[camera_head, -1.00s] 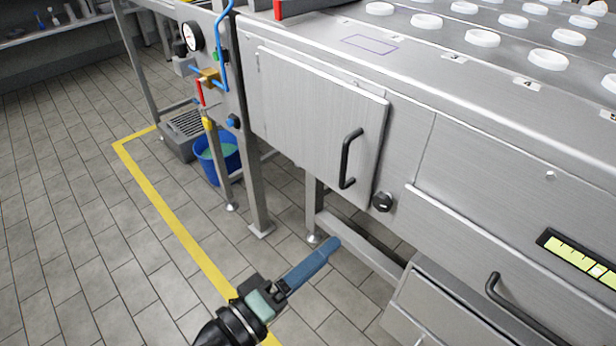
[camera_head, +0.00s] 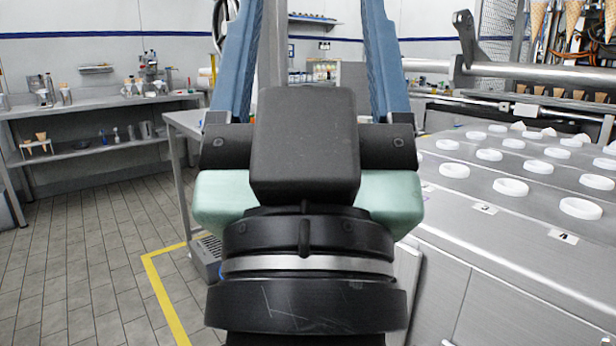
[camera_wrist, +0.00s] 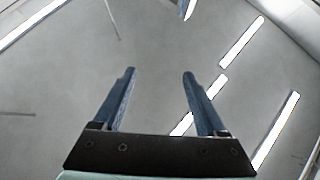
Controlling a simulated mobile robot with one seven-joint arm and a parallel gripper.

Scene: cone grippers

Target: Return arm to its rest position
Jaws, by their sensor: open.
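My gripper (camera_head: 308,70) fills the middle of the head view, close to the camera, with its two blue fingers pointing up and spread wide apart. Nothing shows between the fingers but the room behind. In the wrist view my gripper (camera_wrist: 158,90) is also open and empty, with the grey ceiling behind it. The fingertips are cut off at the top of the head view. My gripper hides part of the machine and the floor behind it.
A steel machine top (camera_head: 470,215) with rows of white round cups (camera_head: 510,187) stands at right. A steel bench (camera_head: 95,104) with small items runs along the left wall. A yellow line (camera_head: 165,300) marks the tiled floor (camera_head: 90,250), which is clear at left.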

